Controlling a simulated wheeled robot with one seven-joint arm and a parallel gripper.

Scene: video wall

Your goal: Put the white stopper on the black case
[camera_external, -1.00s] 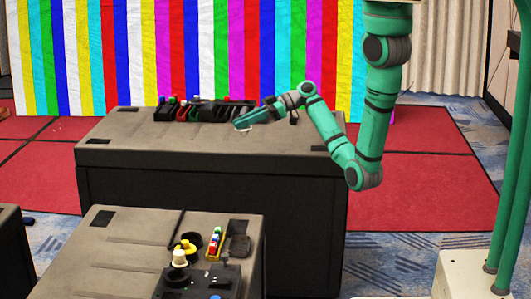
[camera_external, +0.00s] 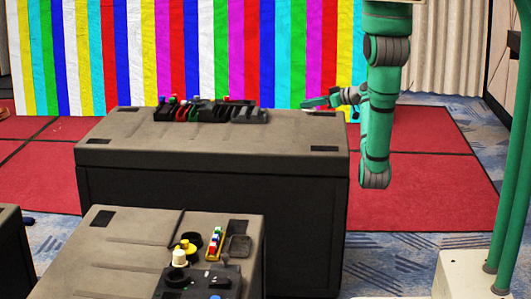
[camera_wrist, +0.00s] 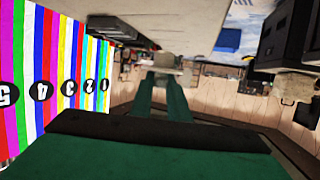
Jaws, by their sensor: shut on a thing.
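My gripper (camera_external: 308,105) is over the right rear part of the far black case (camera_external: 215,190), which has a grey-brown top. In the wrist view its two green fingers (camera_wrist: 166,82) are shut on a small pale thing (camera_wrist: 166,61), which looks like the white stopper. Its shape is small and blurred there. In the external view only a pale speck shows under the fingertips. A nearer black case (camera_external: 110,255) with a similar top stands at the front left. I cannot tell which case the task means.
A row of black holders with coloured parts (camera_external: 210,110) lies along the far case's back edge. The near case bears a cream knob-like piece (camera_external: 179,257), a yellow tray (camera_external: 215,243) and a black panel (camera_external: 200,280). The far case's middle top is clear. A striped wall (camera_external: 190,50) stands behind.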

